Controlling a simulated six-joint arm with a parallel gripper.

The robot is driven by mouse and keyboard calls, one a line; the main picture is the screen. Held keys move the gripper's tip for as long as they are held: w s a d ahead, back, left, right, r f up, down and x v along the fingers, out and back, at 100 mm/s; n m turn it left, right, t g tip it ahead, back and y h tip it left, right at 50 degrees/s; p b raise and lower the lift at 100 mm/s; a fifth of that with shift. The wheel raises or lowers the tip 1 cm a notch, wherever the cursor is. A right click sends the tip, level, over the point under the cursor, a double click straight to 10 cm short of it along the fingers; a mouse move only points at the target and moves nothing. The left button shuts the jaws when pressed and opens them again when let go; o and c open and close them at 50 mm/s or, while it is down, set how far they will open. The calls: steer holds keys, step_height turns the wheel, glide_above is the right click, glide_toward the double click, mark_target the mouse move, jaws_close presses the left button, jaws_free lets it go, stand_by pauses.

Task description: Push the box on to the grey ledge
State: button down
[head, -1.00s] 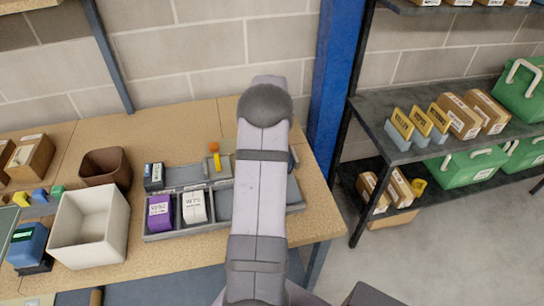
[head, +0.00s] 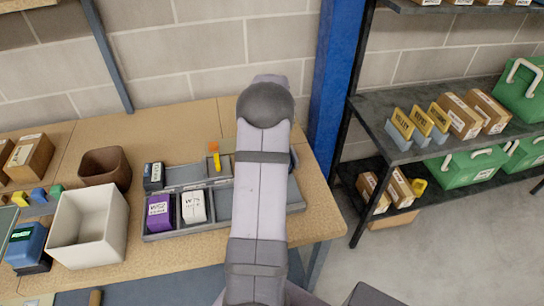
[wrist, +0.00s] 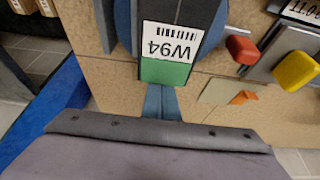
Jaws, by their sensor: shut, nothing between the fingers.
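The box (wrist: 175,40) is dark with a white W94 label and a green band at its near end, seen in the wrist view. It lies over a blue rounded thing (wrist: 124,28) that shows on both sides of it. My gripper (wrist: 162,92) is shut and empty, its blue-grey fingertips right at the green end; I cannot tell if they touch it. In the head view my arm hides the box and the gripper. I cannot make out the grey ledge for certain; the box's far end is out of the wrist view.
A grey tray (head: 163,236) holding purple and white boxes stands left of my arm. In the wrist view, red (wrist: 242,49) and yellow (wrist: 296,71) pieces and an orange piece (wrist: 243,97) lie to the right. A blue post (head: 338,80) stands behind the bench's right end.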

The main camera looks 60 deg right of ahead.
steer(key=shift+s+a, duration=0.1)
steer(key=shift+s+a+f, duration=0.1)
steer(key=shift+s+a, duration=0.1)
steer(key=shift+s+a+f+b, duration=0.1)
steer(key=shift+s+a+b, duration=0.05)
steer(key=shift+b, duration=0.15)
steer(key=shift+f, duration=0.15)
stand_by(0.5)
stand_by(0.7)
steer(key=shift+r, duration=0.2)
